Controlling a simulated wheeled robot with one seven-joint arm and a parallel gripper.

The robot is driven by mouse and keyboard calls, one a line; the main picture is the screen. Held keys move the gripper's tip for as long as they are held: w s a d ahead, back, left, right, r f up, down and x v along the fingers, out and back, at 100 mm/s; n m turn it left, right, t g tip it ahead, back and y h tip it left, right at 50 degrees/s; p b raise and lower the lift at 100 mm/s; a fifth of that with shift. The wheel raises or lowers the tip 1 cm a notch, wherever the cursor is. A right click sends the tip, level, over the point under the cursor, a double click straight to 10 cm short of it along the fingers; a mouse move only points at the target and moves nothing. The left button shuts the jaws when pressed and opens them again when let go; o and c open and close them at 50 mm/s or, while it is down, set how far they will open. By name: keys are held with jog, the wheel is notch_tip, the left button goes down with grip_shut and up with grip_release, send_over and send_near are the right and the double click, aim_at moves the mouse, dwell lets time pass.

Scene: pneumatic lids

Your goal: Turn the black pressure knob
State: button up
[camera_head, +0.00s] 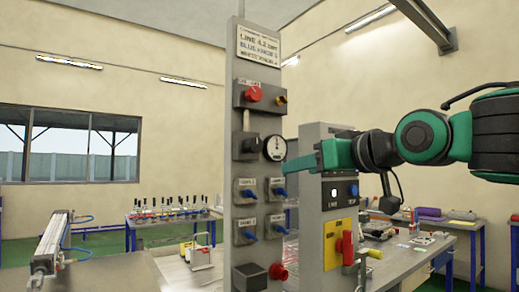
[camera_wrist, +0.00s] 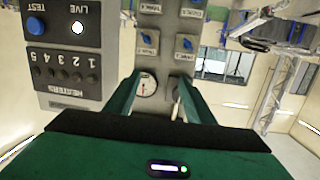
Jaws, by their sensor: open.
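A grey upright panel (camera_head: 243,195) stands ahead of my arm. On its middle sits a dark regulator block (camera_head: 246,147) with a short grey stem above it, beside a round white gauge (camera_head: 274,148). I cannot clearly make out the black knob on it. My gripper (camera_head: 287,165) points left at the panel, close to the gauge's lower right. In the wrist view, which is upside down, my gripper (camera_wrist: 160,80) is open and empty. The gauge (camera_wrist: 147,87) and the pale stem (camera_wrist: 177,102) appear between its fingers.
Several blue knobs (camera_head: 278,192) sit below the gauge, and a red button (camera_head: 253,94) above. A second post with a switch box (camera_head: 342,194) and yellow plate (camera_head: 337,245) stands under my arm. In the wrist view, a numbered box (camera_wrist: 65,75) is at left.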

aim_at(258, 144)
jog(key=s+a+r+n+y, duration=0.1)
jog(key=s+a+r+y, duration=0.1)
jog(key=a+r, duration=0.3)
jog(key=shift+t, duration=0.3)
jog(key=x, duration=0.7)
jog(key=r+x, duration=0.1)
jog(key=x, duration=0.2)
jog(key=shift+w+d, duration=0.15)
jog(key=shift+w, duration=0.15)
jog(key=shift+c, duration=0.7)
jog(key=shift+d, duration=0.1)
jog(key=c, duration=0.9)
